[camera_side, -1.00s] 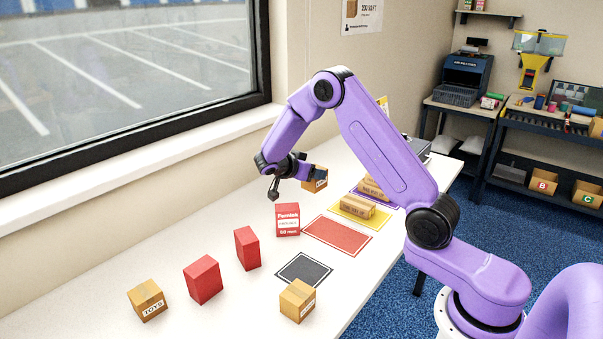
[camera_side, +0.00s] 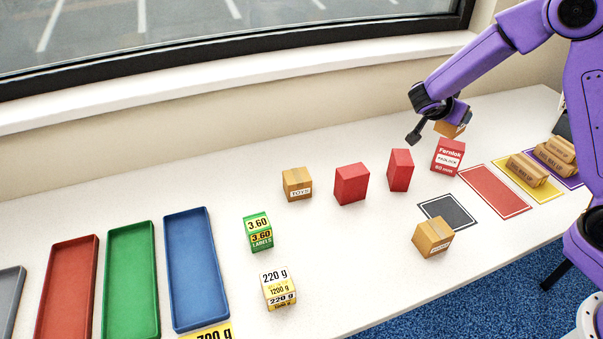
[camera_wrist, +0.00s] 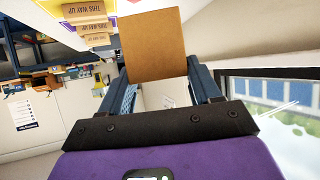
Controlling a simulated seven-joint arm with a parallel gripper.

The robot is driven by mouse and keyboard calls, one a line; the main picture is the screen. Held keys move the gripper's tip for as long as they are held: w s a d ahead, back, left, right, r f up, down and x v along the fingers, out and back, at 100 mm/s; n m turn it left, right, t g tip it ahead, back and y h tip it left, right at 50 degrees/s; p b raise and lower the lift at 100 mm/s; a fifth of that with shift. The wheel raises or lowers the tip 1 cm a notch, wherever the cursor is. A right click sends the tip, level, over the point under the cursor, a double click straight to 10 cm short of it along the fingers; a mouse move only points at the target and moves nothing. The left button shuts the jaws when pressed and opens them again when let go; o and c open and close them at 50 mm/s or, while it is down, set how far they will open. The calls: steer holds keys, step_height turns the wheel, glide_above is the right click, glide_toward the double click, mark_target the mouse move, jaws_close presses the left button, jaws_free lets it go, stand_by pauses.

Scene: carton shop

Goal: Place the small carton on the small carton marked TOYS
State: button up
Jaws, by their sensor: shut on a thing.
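My gripper (camera_side: 456,116) is shut on a small brown carton (camera_side: 450,130), above the table behind the red Farnlok box. In the wrist view the carton (camera_wrist: 150,45) shows a plain brown face between the two fingers (camera_wrist: 160,85). The small carton marked TOYS (camera_side: 297,184) stands on the white table, well left of my gripper, with its label facing front. Its top looks clear. Another small brown carton (camera_side: 433,236) stands nearer the front, with a label too small to read.
A green label box (camera_side: 257,232) and a 220 g box (camera_side: 279,287) are front left. Trays (camera_side: 190,270) lie further left.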

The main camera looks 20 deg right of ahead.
steer(key=s+a+r+n+t+y, duration=0.1)
steer(key=s+a+n+t+y, duration=0.15)
steer(key=a, duration=0.75)
steer(key=s+a+r+n+t+y, duration=0.2)
steer(key=a+n, duration=0.2)
steer(key=a, duration=0.6)
steer(key=s+a+r+n+t+y, duration=0.1)
steer(key=s+a+n+t+y, duration=0.15)
steer(key=a, duration=0.75)
glide_above(296, 181)
steer(key=shift+n, duration=0.4)
steer(key=shift+f, duration=6.35)
steer(key=o, duration=1.1)
steer(key=shift+f, duration=0.15)
steer(key=shift+c, duration=0.2)
